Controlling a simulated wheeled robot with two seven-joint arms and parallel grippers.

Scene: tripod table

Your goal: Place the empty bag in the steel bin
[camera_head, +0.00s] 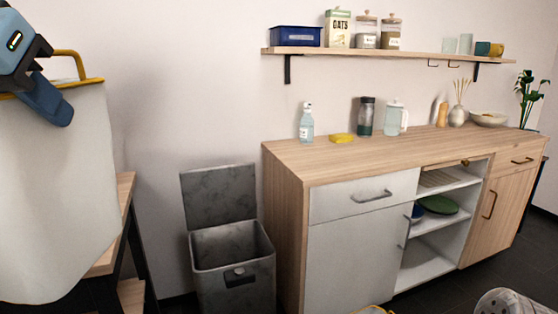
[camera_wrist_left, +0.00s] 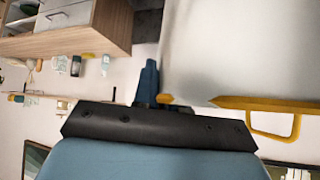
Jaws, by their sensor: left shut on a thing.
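The bag (camera_head: 55,180) is large and white with a yellow rim and a yellow loop handle. It hangs upright at the left of the head view. My left gripper (camera_head: 50,98) is shut on its yellow rim at the top. In the left wrist view the bag (camera_wrist_left: 245,50) fills the upper right, beside a finger of the gripper (camera_wrist_left: 150,88). The bag's inside is hidden. The steel bin (camera_head: 240,292) stands on the floor to the right of the bag, with its lid raised and its mouth open. The bag is apart from the bin in the picture. My right gripper is out of view.
A wooden cabinet (camera_head: 360,250) stands close to the bin's right side, with a bottle (camera_head: 306,124) and a yellow sponge (camera_head: 342,138) on top. A wooden table (camera_head: 122,195) is partly behind the bag. A wall shelf (camera_head: 390,53) holds jars and boxes. A pale speckled object (camera_head: 505,302) is cut off at bottom right.

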